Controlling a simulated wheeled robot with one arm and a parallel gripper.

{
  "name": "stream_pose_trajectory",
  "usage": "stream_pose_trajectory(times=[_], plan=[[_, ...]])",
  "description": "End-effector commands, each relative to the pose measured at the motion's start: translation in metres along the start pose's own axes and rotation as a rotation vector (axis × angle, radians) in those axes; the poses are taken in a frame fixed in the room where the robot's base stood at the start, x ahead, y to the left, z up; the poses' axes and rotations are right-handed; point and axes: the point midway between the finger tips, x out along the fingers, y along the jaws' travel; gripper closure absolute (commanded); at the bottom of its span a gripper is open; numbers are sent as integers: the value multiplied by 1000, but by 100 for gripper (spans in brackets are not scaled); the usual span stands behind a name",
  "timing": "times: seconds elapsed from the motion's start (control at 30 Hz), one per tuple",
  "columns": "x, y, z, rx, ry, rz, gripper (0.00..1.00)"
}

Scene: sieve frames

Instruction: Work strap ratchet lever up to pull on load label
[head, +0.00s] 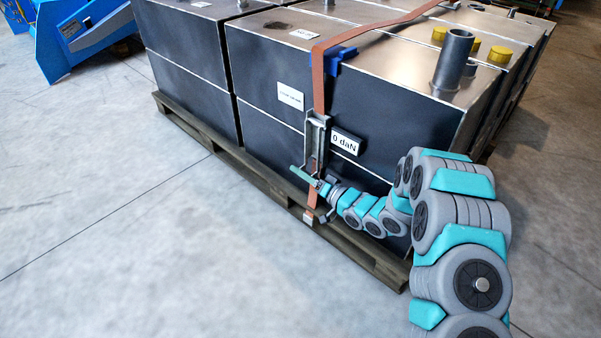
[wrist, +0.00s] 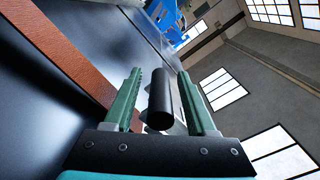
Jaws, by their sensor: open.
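The orange strap (head: 318,80) runs over the tank top and down its dark side. The metal ratchet (head: 317,135) hangs in line with it on the tank's side. The load label (head: 345,142) beside the ratchet reads "0 daN". My gripper (head: 306,177) is at the ratchet's lower end. In the wrist view, my gripper (wrist: 160,73) is open, with a black round bar (wrist: 160,98), apparently the lever's grip, between its green fingers. Gaps show on both sides of the bar. The strap (wrist: 70,60) passes left of the fingers. The lever's joint is hidden.
The tanks stand on a wooden pallet (head: 240,168). A blue corner protector (head: 341,60) sits under the strap on the tank edge. A grey pipe (head: 452,62) and yellow caps (head: 500,55) rise from the top. The floor (head: 120,220) at left is clear.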

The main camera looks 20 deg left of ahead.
Motion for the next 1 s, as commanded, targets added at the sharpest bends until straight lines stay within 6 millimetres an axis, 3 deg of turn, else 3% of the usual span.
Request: stream_pose_trajectory(times=[0.43,0.9,1.0], plan=[[9,0,1,1,-1,1,45],[9,0,0,0,-1,0,98],[9,0,0,0,0,0,100]])
